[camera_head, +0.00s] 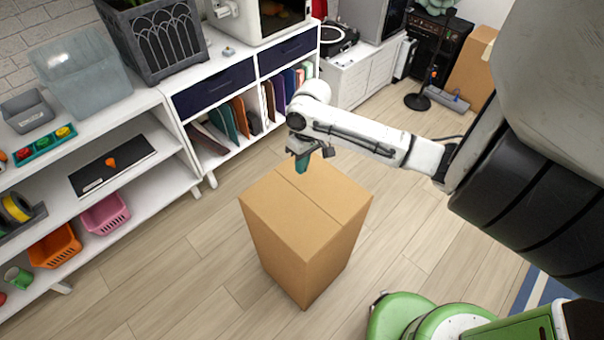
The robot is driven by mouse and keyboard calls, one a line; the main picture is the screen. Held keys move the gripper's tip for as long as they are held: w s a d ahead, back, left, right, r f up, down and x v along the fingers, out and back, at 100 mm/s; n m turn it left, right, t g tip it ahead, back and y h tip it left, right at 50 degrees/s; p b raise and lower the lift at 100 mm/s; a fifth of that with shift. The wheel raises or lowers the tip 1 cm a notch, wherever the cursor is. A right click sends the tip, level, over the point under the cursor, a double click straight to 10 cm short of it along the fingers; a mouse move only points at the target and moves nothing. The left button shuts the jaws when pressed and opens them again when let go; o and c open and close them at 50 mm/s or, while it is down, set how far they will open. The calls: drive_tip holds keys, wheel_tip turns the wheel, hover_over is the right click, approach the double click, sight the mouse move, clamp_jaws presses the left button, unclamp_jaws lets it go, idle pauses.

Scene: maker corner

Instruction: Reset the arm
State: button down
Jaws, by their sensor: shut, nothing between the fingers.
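My arm reaches in from the right, bent at a white joint. My gripper (301,165) hangs at its end, pointing down above the far part of the top of a tall cardboard box (305,240). The gripper looks small and dark with teal fingers. It is shut with nothing held. I cannot tell whether the fingertips touch the box top or hover just over it. The box stands upright and closed on the wooden floor.
A white shelf unit (147,127) on the left holds a clear bin (82,75), an orange basket (55,247) and a pink basket (105,214). A record player (333,37) stands on a white cabinet at the back. A black stand (418,101) is on the floor. Floor around the box is clear.

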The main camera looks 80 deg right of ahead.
drive_tip(key=shift+r, duration=0.6)
